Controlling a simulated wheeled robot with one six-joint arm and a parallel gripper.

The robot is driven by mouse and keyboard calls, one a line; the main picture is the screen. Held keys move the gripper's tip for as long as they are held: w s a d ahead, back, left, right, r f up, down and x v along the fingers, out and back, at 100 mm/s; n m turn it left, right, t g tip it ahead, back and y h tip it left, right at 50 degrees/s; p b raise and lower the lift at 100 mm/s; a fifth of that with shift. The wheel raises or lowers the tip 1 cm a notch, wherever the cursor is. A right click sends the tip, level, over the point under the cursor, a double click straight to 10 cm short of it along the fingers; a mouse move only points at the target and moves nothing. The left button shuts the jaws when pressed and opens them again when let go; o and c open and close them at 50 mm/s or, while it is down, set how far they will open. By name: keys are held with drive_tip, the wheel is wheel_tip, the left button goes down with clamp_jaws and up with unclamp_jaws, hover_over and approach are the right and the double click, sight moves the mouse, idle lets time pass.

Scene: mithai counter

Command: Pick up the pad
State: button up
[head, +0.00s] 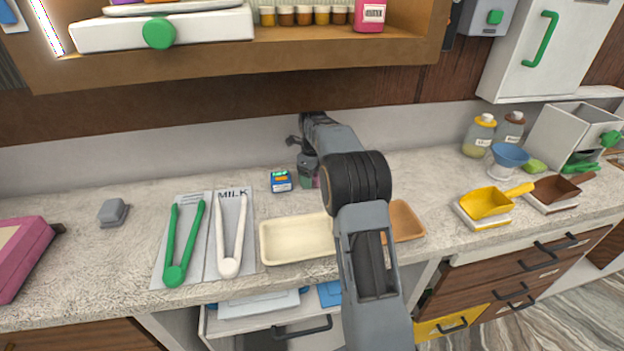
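No thing here is clearly marked as the pad. A small green pad-like block (536,166) lies on the counter at the right, beside the blue funnel. A small dark blue box (281,181) with a bright label stands on the counter at the back middle, left of my arm. My gripper (308,178) is at the far end of my arm near the back wall, just right of the blue box. A bit of green and pink shows at its tip. My arm hides most of the gripper, and I cannot tell whether its fingers are open or hold anything.
Green tongs (183,245) and white tongs (231,240) lie on a mat left of a cream tray (296,240). A brown tray (405,221) is partly behind my arm. A yellow scoop (489,202) and a blue funnel (510,155) stand right. A shelf (250,52) overhangs the back.

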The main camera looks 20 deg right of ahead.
drive_tip(key=c, duration=0.9)
drive_tip(key=shift+o, duration=0.2)
drive_tip(key=shift+r, duration=0.45)
wheel_tip(320, 180, up, 2)
drive_tip(key=shift+r, duration=0.15)
drive_tip(key=s+a+r+b, duration=0.1)
drive_tip(key=s+a+r, duration=0.1)
drive_tip(key=s+r, duration=0.7)
drive_tip(key=s, duration=0.4)
drive_tip(key=shift+s+a+r, duration=0.35)
drive_tip(key=shift+a+r, duration=0.05)
